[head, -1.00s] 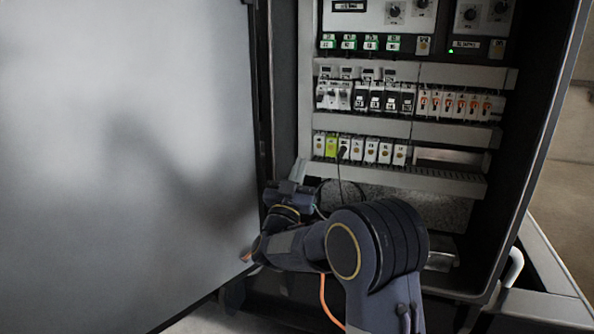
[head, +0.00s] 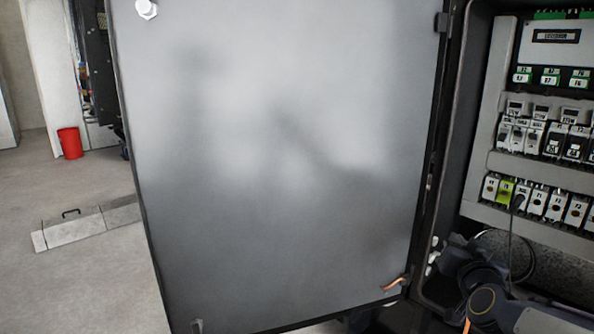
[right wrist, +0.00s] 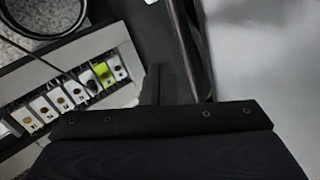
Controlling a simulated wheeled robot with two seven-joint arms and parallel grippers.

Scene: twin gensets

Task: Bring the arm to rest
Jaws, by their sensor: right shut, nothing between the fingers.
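My right arm comes in at the lower right of the head view. Its gripper (head: 455,241) is beside the lower left of the open cabinet, near the hinge side of the door, and is partly hidden by my own wrist. In the right wrist view the dark gripper (right wrist: 156,86) is shut with nothing between its fingers. It stands apart from the row of white terminal modules (right wrist: 45,107), which has one yellow-green module (right wrist: 103,74). My left gripper is not in view.
The big grey cabinet door (head: 280,150) stands open left of the cabinet (head: 476,110). A black cable (head: 511,235) hangs from a plug in the module row. A red bin (head: 70,143) stands far left on open floor. An orange cable end (head: 395,284) shows at the door's lower corner.

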